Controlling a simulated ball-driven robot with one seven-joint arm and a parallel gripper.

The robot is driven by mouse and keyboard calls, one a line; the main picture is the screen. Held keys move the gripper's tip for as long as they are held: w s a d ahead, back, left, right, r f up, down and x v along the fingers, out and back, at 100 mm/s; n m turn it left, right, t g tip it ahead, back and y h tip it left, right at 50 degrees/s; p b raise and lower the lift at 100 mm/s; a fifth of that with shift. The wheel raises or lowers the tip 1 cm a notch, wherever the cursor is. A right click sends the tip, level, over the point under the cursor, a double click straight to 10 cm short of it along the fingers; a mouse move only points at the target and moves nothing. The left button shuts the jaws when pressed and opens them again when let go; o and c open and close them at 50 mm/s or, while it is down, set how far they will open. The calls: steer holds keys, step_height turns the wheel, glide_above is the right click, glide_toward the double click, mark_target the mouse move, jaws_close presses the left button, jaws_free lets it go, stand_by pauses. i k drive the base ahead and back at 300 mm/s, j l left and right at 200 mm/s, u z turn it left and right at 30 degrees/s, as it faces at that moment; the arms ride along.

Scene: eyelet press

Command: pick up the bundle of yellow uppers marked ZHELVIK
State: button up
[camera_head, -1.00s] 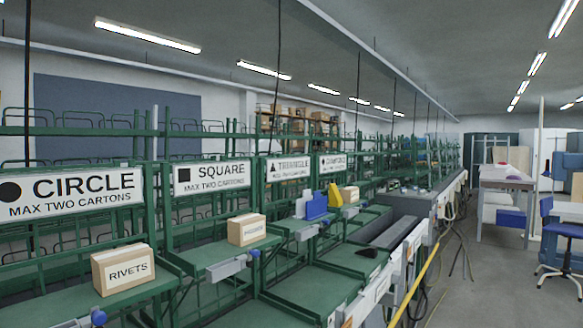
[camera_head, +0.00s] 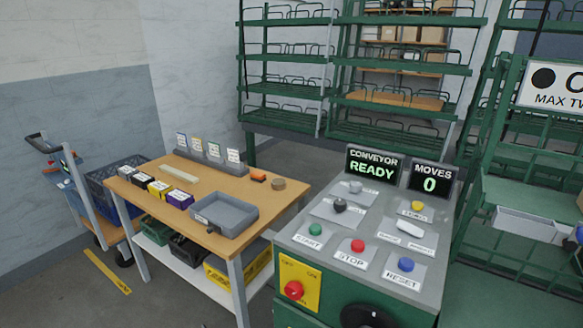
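A row of small bundles lies along the left front of a wooden-topped table (camera_head: 243,190). One of them, a yellow-and-black bundle (camera_head: 160,188), sits between a dark bundle with a white top and a purple bundle (camera_head: 180,198). The bundles' markings are too small to read, so I cannot tell which says ZHELVIK. My gripper is not in view.
A grey tray (camera_head: 226,214) stands at the table's front right. A card stand (camera_head: 212,165) is behind, and a cart with a blue crate (camera_head: 100,180) is left. A green control console (camera_head: 365,240) reading READY and 0 moves stands close right.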

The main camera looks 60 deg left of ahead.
mark_target(158, 188)
steer(key=u, duration=2.45)
steer(key=i, duration=0.1)
